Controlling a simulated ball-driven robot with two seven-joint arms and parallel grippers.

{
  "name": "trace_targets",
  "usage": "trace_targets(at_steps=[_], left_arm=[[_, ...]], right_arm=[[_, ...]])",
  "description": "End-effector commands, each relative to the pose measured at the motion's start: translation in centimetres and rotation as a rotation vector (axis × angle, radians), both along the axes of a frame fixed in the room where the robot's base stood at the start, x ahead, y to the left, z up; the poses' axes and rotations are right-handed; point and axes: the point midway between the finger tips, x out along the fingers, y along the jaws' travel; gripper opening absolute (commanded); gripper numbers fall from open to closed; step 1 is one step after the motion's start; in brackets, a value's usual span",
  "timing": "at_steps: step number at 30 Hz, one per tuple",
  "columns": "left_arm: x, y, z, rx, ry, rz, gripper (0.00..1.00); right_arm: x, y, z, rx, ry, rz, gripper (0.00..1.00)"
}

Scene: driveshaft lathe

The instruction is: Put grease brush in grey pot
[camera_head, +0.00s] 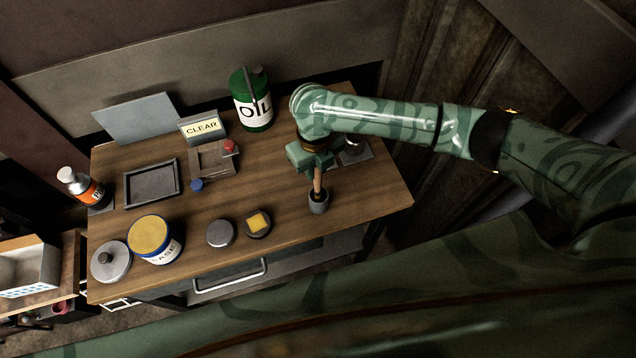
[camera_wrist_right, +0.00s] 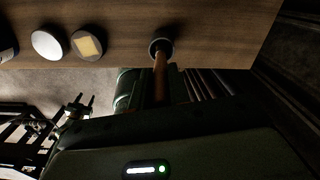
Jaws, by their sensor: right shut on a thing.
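The grey pot (camera_head: 318,206) stands upright near the front right of the wooden table. The grease brush (camera_head: 317,181) has a brown wooden handle; it is nearly upright, and its lower end goes into the pot's mouth, where the bristles are hidden. My right gripper (camera_head: 315,166) is shut on the upper handle, just above the pot. The right wrist view shows the handle (camera_wrist_right: 160,77) running to the dark pot (camera_wrist_right: 160,47). My left gripper (camera_wrist_right: 84,100) shows small and dark in that view, away from the table, with its fingers apart.
A yellow sponge in a round dish (camera_head: 258,223), a grey round lid (camera_head: 221,233) and a grease tub (camera_head: 154,240) stand left of the pot. A green oil can (camera_head: 251,100) stands behind. Bare wood (camera_head: 360,207) lies right of the pot.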

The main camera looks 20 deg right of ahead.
Motion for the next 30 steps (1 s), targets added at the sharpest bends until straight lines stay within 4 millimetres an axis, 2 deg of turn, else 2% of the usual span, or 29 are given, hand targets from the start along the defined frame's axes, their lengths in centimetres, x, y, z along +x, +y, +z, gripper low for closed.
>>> trace_targets(at_steps=[4,10,21,22,24,30], left_arm=[[-0.2,-0.3,-0.4,-0.004,0.003,0.001,0.47],[-1.0,-1.8,-1.3,-0.023,0.014,-0.001,0.47],[-1.0,-1.5,-1.3,-0.019,0.016,-0.004,0.47],[-1.0,-1.5,-1.3,-0.019,0.016,-0.003,0.47],[-1.0,-1.4,-1.3,-0.018,0.016,-0.004,0.47],[-1.0,-1.1,-1.3,-0.014,0.015,-0.002,0.47]], right_arm=[[0.0,0.0,-1.5,0.001,0.000,-0.003,0.00],[0.0,0.0,-4.4,0.001,0.000,-0.003,0.00],[0.0,0.0,-4.9,0.000,-0.001,-0.002,0.00],[0.0,0.0,-4.8,0.000,-0.001,-0.002,0.27],[0.0,0.0,-4.8,0.000,-0.001,-0.002,0.40],[0.0,0.0,-4.7,0.000,-0.001,-0.002,0.40]])
